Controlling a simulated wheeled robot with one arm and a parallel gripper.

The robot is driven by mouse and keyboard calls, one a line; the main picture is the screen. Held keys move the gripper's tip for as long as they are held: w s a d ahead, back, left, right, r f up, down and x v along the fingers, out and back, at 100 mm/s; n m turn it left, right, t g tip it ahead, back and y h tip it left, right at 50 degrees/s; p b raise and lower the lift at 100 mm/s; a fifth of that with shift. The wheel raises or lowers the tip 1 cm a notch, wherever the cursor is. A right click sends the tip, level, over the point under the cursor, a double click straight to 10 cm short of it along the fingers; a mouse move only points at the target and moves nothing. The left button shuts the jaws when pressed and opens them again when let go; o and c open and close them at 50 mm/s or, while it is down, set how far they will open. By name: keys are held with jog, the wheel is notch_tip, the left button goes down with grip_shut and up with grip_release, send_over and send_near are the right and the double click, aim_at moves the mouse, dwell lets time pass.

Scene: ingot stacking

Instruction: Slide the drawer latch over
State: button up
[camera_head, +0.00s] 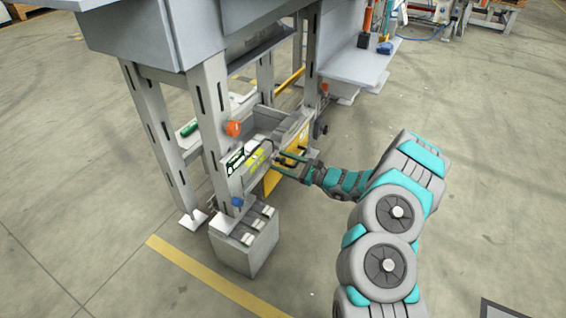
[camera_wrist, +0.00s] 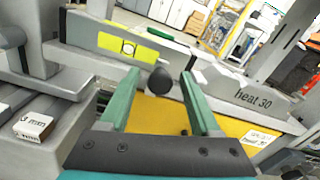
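In the wrist view a round black knob (camera_wrist: 160,80), which looks like the latch handle, stands in front of a grey bar with a yellow-green label (camera_wrist: 128,46). My gripper (camera_wrist: 160,74) is open, with one green finger on each side of the knob. A gap shows on both sides, and I cannot tell how deep the knob sits between the fingers. In the head view my gripper (camera_head: 289,159) reaches from the right to the grey drawer front (camera_head: 258,159) under the machine. The knob is too small to make out there.
A yellow panel (camera_wrist: 160,115) lies below the fingers, and a grey bar marked "heat 30" (camera_wrist: 240,92) is at the right. A grey block with slots (camera_head: 246,243) stands by the machine's front leg (camera_head: 213,120).

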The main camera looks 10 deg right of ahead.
grip_shut()
dwell(0.3)
dwell(1.0)
